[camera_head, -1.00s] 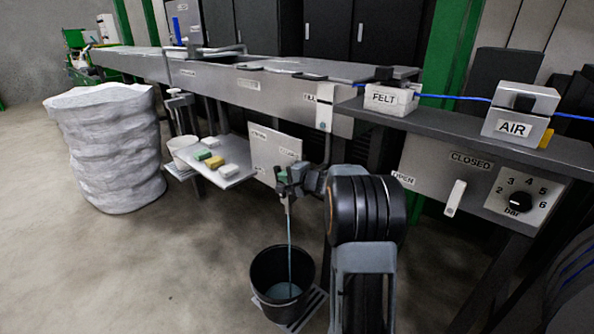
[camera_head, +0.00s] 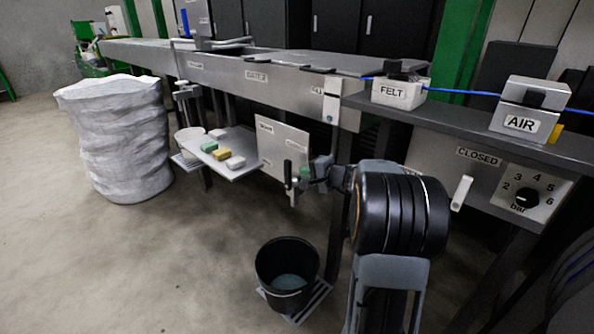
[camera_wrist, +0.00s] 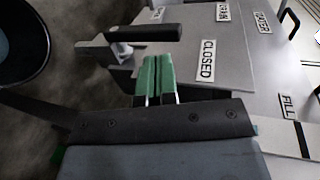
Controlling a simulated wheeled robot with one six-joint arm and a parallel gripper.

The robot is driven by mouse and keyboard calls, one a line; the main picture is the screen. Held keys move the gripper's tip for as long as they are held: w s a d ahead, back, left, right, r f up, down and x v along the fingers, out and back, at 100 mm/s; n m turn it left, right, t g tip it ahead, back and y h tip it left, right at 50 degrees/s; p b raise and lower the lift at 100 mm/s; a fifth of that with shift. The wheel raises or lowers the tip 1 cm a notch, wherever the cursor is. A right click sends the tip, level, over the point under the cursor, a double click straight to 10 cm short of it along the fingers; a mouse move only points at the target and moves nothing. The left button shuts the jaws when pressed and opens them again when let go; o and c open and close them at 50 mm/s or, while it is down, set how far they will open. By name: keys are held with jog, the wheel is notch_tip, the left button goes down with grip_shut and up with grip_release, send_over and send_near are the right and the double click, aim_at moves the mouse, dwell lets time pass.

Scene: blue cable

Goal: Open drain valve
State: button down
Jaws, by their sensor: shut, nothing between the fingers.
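The drain valve's black handle (camera_head: 288,173) stands roughly upright in the head view, in front of a light panel (camera_head: 283,141). In the wrist view the handle (camera_wrist: 152,32) lies across the panel (camera_wrist: 190,30), with a grey fitting (camera_wrist: 118,48) at its left end. A CLOSED label (camera_wrist: 207,60) is right of and below the handle. My gripper (camera_head: 305,173) is beside the handle. In the wrist view its green fingertips (camera_wrist: 157,65) are together, empty, just below the handle, with a small gap in the picture. No stream shows below the valve.
A black bucket (camera_head: 286,262) holding some liquid stands on a slatted base on the floor below. A shelf (camera_head: 238,168) with coloured blocks is left of the panel. A bench with FELT (camera_head: 393,93) and AIR (camera_head: 520,124) boxes is at right. Floor at left front is clear.

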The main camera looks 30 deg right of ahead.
jog(key=v, duration=0.6)
jog(key=shift+s+p, duration=0.15)
jog(key=shift+p, duration=0.3)
jog(key=s+a+f+n+g, duration=0.2)
jog(key=s+a+n+g, duration=0.25)
jog(key=a, duration=0.45)
jog(key=s+a+f+n+g, duration=0.25)
jog(key=s+a+g, duration=0.2)
jog(key=a, duration=0.35)
jog(key=s+a+f+n+g+h, duration=0.2)
jog(key=s+n+h, duration=0.3)
jog(key=s, duration=0.6)
jog(key=shift+s+a+f+n, duration=0.25)
jog(key=shift+f+n, duration=0.45)
jog(key=shift+n, duration=0.2)
jog(key=shift+d, duration=0.1)
